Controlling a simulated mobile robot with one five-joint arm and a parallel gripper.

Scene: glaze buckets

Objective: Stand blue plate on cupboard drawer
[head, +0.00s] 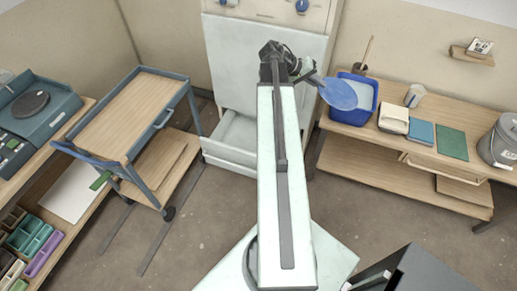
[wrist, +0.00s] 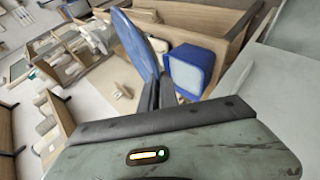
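The blue plate (head: 340,94) is held at its edge by my gripper (head: 312,77), in front of the bench on the right. In the wrist view the blue plate (wrist: 136,42) stands up steeply, nearly edge-on, between the two dark fingers (wrist: 158,95). The white cupboard (head: 262,62) stands at the back behind my arm. Its low drawer (head: 228,157) appears pulled out, left of my arm; my arm hides its right part. The plate is above and to the right of the drawer.
A blue bin (head: 368,117) stands on the right bench (head: 455,172), just behind the plate. A cream box (head: 393,119), folders and a grey bucket (head: 498,142) are further right. A wheeled cart (head: 130,112) stands left. Floor between is clear.

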